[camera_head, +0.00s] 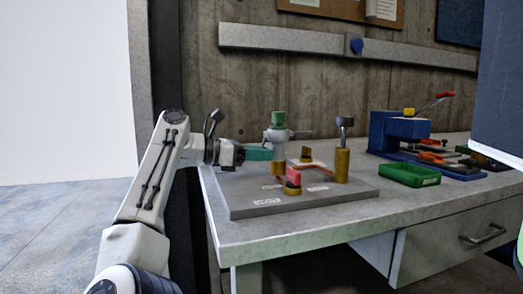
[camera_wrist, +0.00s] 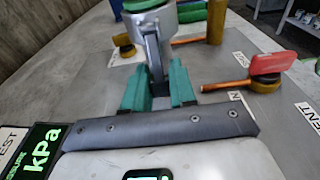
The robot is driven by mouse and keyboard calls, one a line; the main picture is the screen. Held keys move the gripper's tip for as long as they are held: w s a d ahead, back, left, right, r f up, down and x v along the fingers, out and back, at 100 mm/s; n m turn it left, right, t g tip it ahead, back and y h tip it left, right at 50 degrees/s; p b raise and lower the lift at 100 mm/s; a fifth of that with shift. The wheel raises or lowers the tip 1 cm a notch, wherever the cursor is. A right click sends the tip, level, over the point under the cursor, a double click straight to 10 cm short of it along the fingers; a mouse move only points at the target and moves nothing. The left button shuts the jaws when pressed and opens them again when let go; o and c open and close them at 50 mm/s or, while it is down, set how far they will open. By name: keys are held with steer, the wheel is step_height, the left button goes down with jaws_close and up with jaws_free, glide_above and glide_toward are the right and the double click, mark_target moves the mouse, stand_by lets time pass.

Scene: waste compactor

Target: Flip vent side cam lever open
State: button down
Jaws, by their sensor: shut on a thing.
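A red lever (camera_wrist: 272,63) with a brass body sits at the right of the wrist view, beside a partly cut-off label reading "ENT". In the head view the red lever (camera_head: 293,175) is at the front of the grey plate (camera_head: 345,195). My gripper (camera_wrist: 158,88) has green fingers on either side of a grey metal lever (camera_wrist: 155,55), which hangs from a grey fitting with a green top. The fingers are shut on that grey lever, left of the red one. In the head view my gripper (camera_head: 268,154) reaches the fitting (camera_head: 278,135) from the left.
A brass post (camera_head: 342,165) with a grey knob rises at the plate's right. A green tray (camera_head: 410,175) and a blue press (camera_head: 400,130) stand farther right. The table's front left is clear.

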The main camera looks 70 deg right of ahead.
steer(key=t+y+p, duration=0.1)
steer(key=p, duration=0.1)
steer(key=w+a+r+t+y+p, duration=0.1)
steer(key=t+p, duration=0.1)
steer(key=shift+r, duration=0.25)
steer(key=t+y+p, duration=0.1)
steer(key=p, duration=0.1)
steer(key=w+r+t+y+p, duration=0.1)
steer(key=p, duration=0.1)
steer(key=shift+a+r+t+p, duration=0.1)
steer(key=shift+a+t+p, duration=0.2)
steer(key=shift+t, duration=0.1)
steer(key=t+y+p, duration=0.1)
steer(key=y+p, duration=0.1)
steer(key=r+t+p, duration=0.1)
steer(key=shift+w+a+r+t+y+p, duration=0.1)
steer(key=shift+w+a+t+y+p, duration=0.1)
steer(key=shift+a+t+y+p, duration=0.15)
steer(key=shift+w+r+t+y+p, duration=0.1)
steer(key=shift+r+t+y+p, duration=0.15)
steer(key=shift+t+y+p, duration=0.45)
steer(key=shift+r+t+y+p, duration=0.25)
steer(key=shift+t+y+p, duration=0.25)
steer(key=shift+p, duration=0.3)
steer(key=c, duration=1.2)
jaws_free()
steer(key=p+v, duration=0.2)
steer(key=v, duration=0.8)
steer(key=shift+r+p, duration=0.3)
steer(key=shift+r, duration=0.1)
